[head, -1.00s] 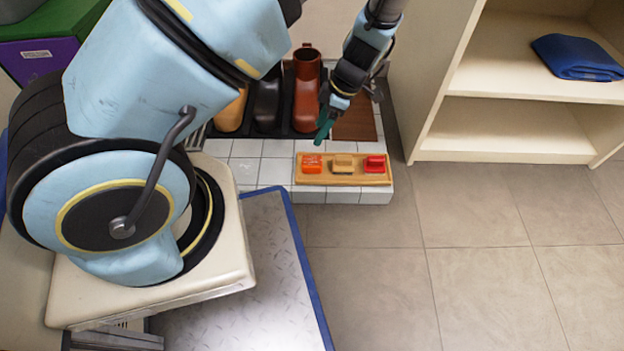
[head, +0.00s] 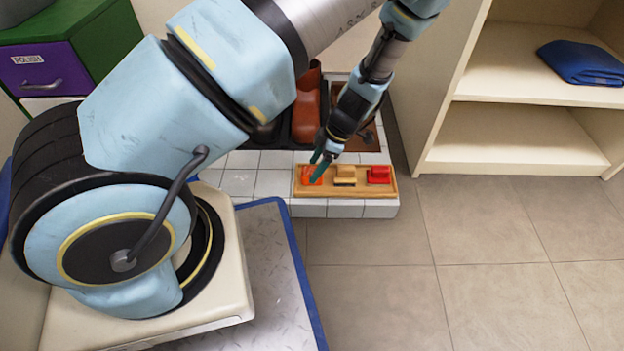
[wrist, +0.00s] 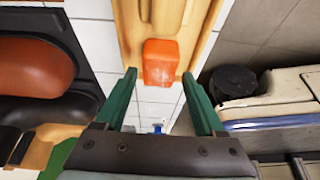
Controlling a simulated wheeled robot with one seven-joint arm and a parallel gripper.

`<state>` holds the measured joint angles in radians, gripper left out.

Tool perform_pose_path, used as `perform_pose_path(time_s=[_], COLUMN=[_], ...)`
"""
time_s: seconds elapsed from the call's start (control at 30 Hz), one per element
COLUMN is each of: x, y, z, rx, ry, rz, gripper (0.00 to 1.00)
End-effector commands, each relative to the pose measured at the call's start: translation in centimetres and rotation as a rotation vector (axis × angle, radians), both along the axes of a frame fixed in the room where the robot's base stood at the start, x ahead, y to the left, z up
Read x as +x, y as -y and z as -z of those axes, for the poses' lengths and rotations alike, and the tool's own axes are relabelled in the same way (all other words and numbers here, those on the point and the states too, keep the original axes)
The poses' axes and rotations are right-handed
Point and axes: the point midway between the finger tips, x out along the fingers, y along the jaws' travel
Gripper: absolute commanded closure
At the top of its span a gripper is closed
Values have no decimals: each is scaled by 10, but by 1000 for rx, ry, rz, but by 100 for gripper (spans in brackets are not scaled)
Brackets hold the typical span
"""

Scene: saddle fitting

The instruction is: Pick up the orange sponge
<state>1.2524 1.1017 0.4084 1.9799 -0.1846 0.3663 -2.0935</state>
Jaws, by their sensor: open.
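The orange sponge (head: 308,175) sits at the left end of a wooden tray (head: 344,193) on a white tiled block. In the head view my gripper (head: 317,172) is over the sponge and hides part of it. In the wrist view the orange sponge (wrist: 160,62) lies ahead of my gripper (wrist: 164,92), roughly centred between the two green fingertips and just beyond them. The gripper is open with nothing between its fingers. I cannot tell whether a finger touches the sponge.
A tan piece (head: 345,174) and a red piece (head: 379,174) stand on the same tray to the right. A shelf unit (head: 515,133) with a folded blue cloth (head: 582,63) is at right. The tiled floor (head: 480,235) is clear.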

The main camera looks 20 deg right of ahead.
Motion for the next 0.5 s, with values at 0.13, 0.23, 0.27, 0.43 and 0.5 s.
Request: perform_pose_path(time_s=[0.13,0.23,0.27,0.43,0.5], x=[3,4,4,4,4], y=[-7,-9,-9,-9,-9], z=[26,30,30,28,28], rx=[1,-1,-1,0,0], ry=[1,2,2,1,1], rz=[-1,1,1,2,2], gripper=[29,29,29,29,37])
